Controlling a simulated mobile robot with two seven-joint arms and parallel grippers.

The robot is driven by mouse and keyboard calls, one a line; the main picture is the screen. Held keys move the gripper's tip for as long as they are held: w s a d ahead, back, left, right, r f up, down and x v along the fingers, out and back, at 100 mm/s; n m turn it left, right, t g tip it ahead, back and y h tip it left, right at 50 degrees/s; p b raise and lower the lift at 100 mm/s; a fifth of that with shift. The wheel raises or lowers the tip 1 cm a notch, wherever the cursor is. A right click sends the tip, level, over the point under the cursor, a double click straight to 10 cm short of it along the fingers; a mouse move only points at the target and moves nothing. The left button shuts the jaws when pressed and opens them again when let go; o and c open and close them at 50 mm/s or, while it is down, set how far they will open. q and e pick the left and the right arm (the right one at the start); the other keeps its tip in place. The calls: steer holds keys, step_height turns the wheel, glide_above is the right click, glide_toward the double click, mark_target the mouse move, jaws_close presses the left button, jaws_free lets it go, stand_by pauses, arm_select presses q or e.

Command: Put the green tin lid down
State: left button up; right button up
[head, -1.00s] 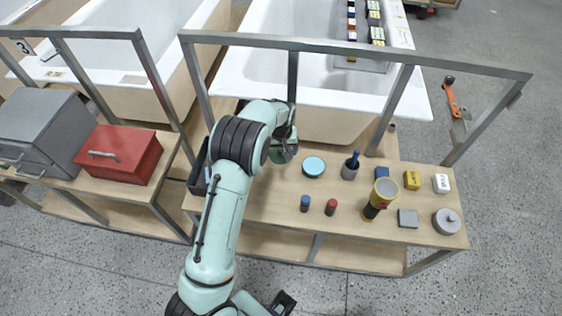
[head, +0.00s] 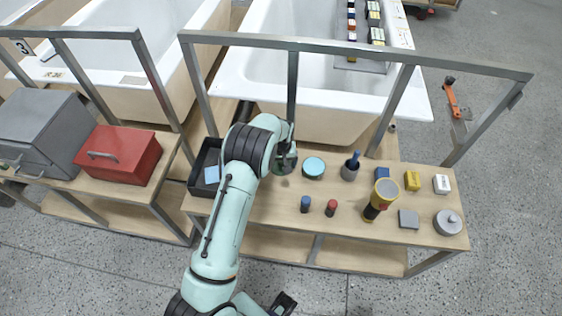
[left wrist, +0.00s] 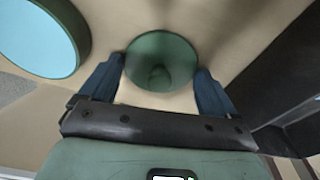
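The green tin lid (left wrist: 160,55) is a round disc with a knob, seen from above in the left wrist view. It appears to lie on the wooden bench; in the head view it shows partly under my left gripper (head: 284,155). In the left wrist view the gripper's two blue fingers (left wrist: 160,80) are spread wide on either side of the lid, with the knob free between them. A round tin with a dark green rim and light-blue middle (head: 313,167) stands just right of the lid. A dark end piece of mine (head: 284,303), perhaps my right gripper, shows at the bottom edge.
A black bin (head: 201,189) stands left of the lid. A metal frame bar (head: 291,85) rises behind.

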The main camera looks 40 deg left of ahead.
mark_target(281, 169)
arm_select(q)
steer(key=shift+o, duration=0.3)
steer(key=shift+r, duration=0.35)
step_height(281, 169, up, 12)
steer(key=s+d, duration=0.1)
steer(key=shift+f+p, duration=0.2)
steer(key=shift+p, duration=0.15)
steer(key=shift+s, duration=0.1)
